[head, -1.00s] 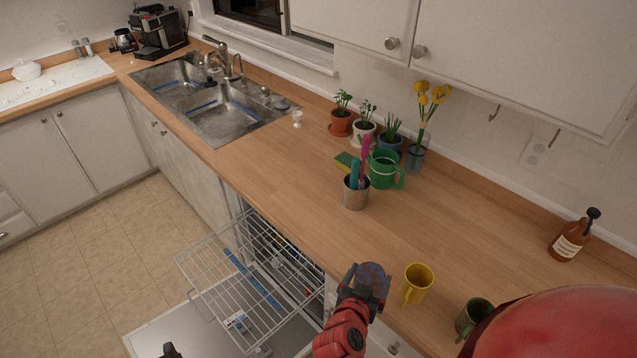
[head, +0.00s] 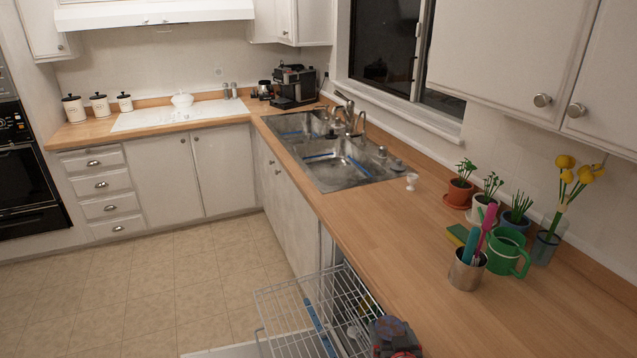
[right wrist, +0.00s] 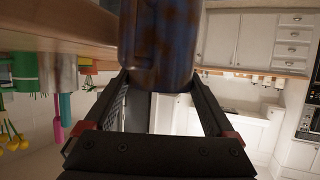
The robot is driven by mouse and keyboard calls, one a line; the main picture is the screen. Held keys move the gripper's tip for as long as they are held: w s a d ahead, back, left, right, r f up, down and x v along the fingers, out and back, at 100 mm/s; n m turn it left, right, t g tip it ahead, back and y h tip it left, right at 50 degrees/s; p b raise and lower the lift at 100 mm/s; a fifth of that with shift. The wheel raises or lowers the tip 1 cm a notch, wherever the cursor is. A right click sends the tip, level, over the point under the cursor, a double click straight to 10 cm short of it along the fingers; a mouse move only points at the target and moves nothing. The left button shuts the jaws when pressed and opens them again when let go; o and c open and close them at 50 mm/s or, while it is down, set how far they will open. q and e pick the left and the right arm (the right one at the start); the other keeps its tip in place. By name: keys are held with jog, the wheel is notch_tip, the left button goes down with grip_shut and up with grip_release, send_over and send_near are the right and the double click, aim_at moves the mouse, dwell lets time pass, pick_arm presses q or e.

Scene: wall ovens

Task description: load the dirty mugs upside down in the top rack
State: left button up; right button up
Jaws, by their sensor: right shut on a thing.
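A blue mug with brown stains (right wrist: 158,45) is between the fingers of my right gripper (right wrist: 161,78), which is shut on it. In the head view the mug (head: 392,328) is at the bottom edge, beside the dishwasher rack and near the counter front. Whether its mouth faces up or down is unclear. The white wire top rack (head: 283,302) is pulled out below the counter; the part in view looks empty of mugs. A green mug (head: 508,254) stands on the counter by the utensil cup. My left gripper is out of view.
A metal cup with utensils (head: 466,273), a sponge (head: 459,234), potted plants (head: 459,190) and a flower vase (head: 545,248) stand on the counter at right. The double sink (head: 335,160) is behind. The near counter and left floor are clear.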

jog(key=m+y+p, duration=0.1)
jog(key=p, duration=0.1)
jog(key=m+y+p, duration=0.1)
jog(key=p, duration=0.1)
jog(key=m+y+p, duration=0.1)
jog(key=m+p, duration=0.1)
jog(key=shift+d+r+p, duration=0.1)
jog(key=shift+r+p, duration=0.15)
jog(key=shift+p, duration=0.15)
jog(key=shift+f+m+t+y+b, duration=0.35)
jog(key=shift+f+m+b, duration=0.25)
jog(key=shift+m+b, duration=0.25)
jog(key=shift+r+y, duration=0.15)
jog(key=shift+y, duration=0.1)
jog(key=shift+r, duration=0.15)
jog(key=m+b, duration=0.2)
jog(key=m+y+b, duration=0.1)
jog(key=m+b, duration=0.1)
jog(key=b, duration=0.1)
jog(key=shift+w+f+y, duration=0.1)
jog(key=shift+f+y, duration=0.2)
jog(key=shift+d+r+m+b, duration=0.15)
jog(key=shift+m+b, duration=0.2)
jog(key=shift+m, duration=0.3)
jog(key=shift+a+r+m+y, duration=0.15)
jog(key=shift+m+y, duration=0.15)
jog(key=shift+m, duration=0.25)
jog(key=shift+a+r+m+y, duration=0.1)
jog(key=shift+m+y, duration=0.2)
jog(key=shift+m, duration=0.25)
